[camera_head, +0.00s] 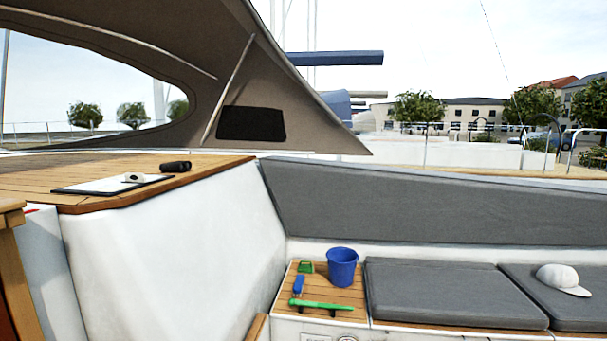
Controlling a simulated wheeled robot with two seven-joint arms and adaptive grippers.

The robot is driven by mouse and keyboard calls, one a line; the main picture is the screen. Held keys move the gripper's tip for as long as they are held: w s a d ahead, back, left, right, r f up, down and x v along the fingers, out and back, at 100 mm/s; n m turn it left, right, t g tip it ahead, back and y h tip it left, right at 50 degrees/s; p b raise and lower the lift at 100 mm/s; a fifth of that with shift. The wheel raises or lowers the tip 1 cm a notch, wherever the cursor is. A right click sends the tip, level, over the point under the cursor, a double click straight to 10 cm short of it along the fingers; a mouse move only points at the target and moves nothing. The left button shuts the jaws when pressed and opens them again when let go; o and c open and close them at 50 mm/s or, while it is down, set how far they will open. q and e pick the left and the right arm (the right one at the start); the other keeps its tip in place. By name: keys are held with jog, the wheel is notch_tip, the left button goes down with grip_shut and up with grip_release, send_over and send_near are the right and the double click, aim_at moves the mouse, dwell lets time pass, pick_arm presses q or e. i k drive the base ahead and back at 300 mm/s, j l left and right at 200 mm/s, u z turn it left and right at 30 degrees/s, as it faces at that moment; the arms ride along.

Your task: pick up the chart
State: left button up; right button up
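A flat white sheet with a dark edge (95,187), which looks like the chart, lies on the wooden deck ledge at the left. Neither of my grippers shows in the head view.
A blue bucket (342,267), a green-handled tool (321,305) and small blue and green items stand on the wooden seat end. Grey cushions (455,292) fill the bench, with a white cap (562,279) on the right one. A white wall (170,260) drops below the ledge.

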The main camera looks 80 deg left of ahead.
aim_at(108, 187)
jog(key=l+u, duration=0.15)
jog(key=u, duration=3.05)
jog(key=i+u, duration=0.1)
jog(key=u, duration=0.75)
